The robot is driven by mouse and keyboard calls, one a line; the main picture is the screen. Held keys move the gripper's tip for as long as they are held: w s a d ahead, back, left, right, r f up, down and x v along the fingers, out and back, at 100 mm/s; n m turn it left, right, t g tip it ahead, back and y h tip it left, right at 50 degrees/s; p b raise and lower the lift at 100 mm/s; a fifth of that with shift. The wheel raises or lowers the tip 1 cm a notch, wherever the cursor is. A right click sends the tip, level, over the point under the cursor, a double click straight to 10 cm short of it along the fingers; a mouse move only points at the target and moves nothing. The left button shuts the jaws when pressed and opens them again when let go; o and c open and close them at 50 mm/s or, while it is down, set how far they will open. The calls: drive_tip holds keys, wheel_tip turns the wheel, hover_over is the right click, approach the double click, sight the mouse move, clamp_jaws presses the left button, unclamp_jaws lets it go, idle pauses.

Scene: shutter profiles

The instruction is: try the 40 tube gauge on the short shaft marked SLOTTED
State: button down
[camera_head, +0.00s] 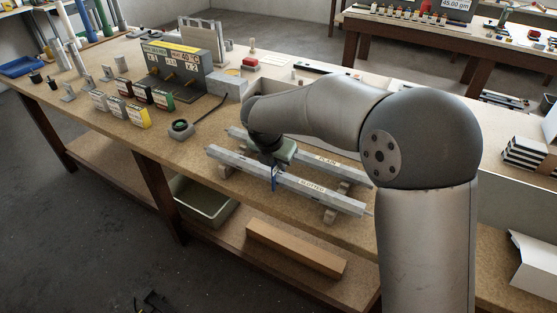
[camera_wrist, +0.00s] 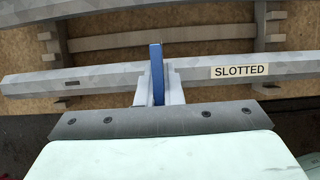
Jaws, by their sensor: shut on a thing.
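The shaft marked SLOTTED (camera_head: 325,197) is a grey faceted bar lying on supports at the bench's front edge. In the wrist view the SLOTTED shaft (camera_wrist: 115,77) runs across the picture, with a small dark slot left and its label right. My gripper (camera_wrist: 158,92) is shut on a thin blue piece (camera_wrist: 156,70), seen edge-on, which looks like the gauge. In the head view the blue gauge (camera_head: 274,180) stands across the SLOTTED shaft, left of its label. Whether it is around the shaft or only beside it, I cannot tell. No 40 marking is readable.
The shaft marked PLAIN (camera_head: 330,162) lies parallel behind. A round black-topped device (camera_head: 181,128) stands left of the shafts. A rack with yellow signs (camera_head: 180,70) and several small coloured boxes (camera_head: 137,117) stand farther left. A grey bin (camera_head: 203,205) is on the lower shelf.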

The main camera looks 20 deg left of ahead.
drive_tip(key=shift+f+b, duration=0.3)
drive_tip(key=shift+f, duration=0.35)
drive_tip(key=shift+r, duration=0.1)
idle(0.9)
drive_tip(key=shift+r+p, duration=4.9)
drive_tip(key=shift+r, duration=0.45)
